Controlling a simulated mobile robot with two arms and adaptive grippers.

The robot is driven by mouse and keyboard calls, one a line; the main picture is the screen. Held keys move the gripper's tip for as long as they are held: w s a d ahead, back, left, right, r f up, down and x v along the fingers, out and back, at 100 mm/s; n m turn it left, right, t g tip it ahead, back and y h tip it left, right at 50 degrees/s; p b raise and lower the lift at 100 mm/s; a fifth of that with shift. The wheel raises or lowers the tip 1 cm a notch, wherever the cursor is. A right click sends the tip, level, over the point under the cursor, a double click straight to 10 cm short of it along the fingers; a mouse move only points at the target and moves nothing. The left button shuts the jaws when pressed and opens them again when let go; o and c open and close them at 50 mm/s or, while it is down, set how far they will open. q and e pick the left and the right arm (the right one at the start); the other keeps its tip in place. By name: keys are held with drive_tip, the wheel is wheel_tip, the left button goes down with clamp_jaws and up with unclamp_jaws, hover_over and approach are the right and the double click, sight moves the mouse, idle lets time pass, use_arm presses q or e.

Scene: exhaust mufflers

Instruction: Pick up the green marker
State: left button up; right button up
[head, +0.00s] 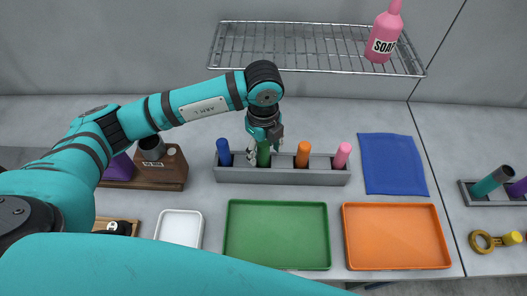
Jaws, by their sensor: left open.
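The green marker (263,155) stands upright in a grey rack (283,177), between a blue marker (223,152) on its left and an orange marker (302,155) on its right. A pink marker (342,155) stands at the rack's right end. My left gripper (264,146) points down at the green marker's top, with its open fingers around or just beside it. The arm hides the space behind the marker, and I cannot tell whether the fingers touch it. My right gripper does not show.
A green tray (276,264), an orange tray (396,262) and a white dish (180,226) lie in front of the rack. A blue cloth (393,164) lies to the right. A wire shelf (300,66) with a pink soap bottle (383,40) hangs above. A brown block (160,173) stands left.

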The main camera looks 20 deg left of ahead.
use_arm(q)
drive_tip(key=shift+f, duration=1.05)
drive_tip(key=c, duration=1.1)
drive_tip(key=shift+c, duration=0.2)
drive_tip(key=shift+r, duration=0.15)
